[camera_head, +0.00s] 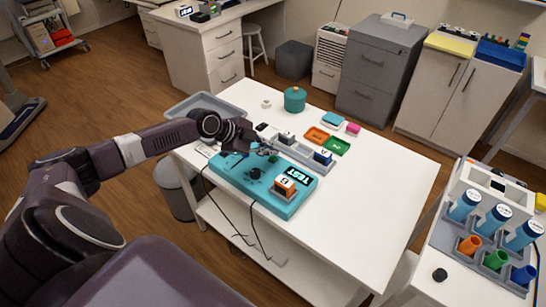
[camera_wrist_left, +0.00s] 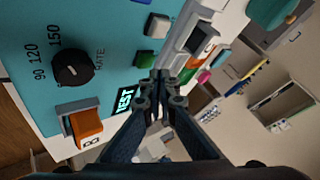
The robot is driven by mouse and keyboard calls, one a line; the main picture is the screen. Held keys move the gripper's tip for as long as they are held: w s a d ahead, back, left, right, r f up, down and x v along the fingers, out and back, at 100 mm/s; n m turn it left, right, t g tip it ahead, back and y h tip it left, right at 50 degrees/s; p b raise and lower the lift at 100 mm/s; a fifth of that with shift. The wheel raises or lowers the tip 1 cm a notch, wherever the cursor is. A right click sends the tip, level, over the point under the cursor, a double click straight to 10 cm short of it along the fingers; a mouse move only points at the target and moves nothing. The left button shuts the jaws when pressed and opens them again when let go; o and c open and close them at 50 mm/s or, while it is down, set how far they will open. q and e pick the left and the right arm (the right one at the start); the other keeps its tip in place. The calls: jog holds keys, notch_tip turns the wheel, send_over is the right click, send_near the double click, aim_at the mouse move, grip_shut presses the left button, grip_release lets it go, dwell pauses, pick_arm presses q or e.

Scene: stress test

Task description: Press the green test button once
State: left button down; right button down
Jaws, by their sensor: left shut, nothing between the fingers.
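The teal test panel (camera_head: 225,174) lies on the white table. The green test button (camera_wrist_left: 145,58) shows in the left wrist view as a small dark green block on the panel, beside the TEST display (camera_wrist_left: 125,100). In the head view it is small and partly hidden by my gripper. My left gripper (camera_wrist_left: 158,80) is shut and empty, with its fingertips just beside the green button in the picture. I cannot tell whether they touch it. In the head view this gripper (camera_head: 266,150) reaches over the panel's far edge. My right gripper is not in view.
A black knob (camera_wrist_left: 73,70) and an orange block (camera_wrist_left: 86,127) sit on the panel near the gripper. The table's right part is clear.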

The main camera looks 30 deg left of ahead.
aim_at(271, 158)
pick_arm(q)
jog(key=shift+r+p, duration=1.65)
jog(key=shift+r, duration=0.9)
jog(key=shift+f, duration=0.1)
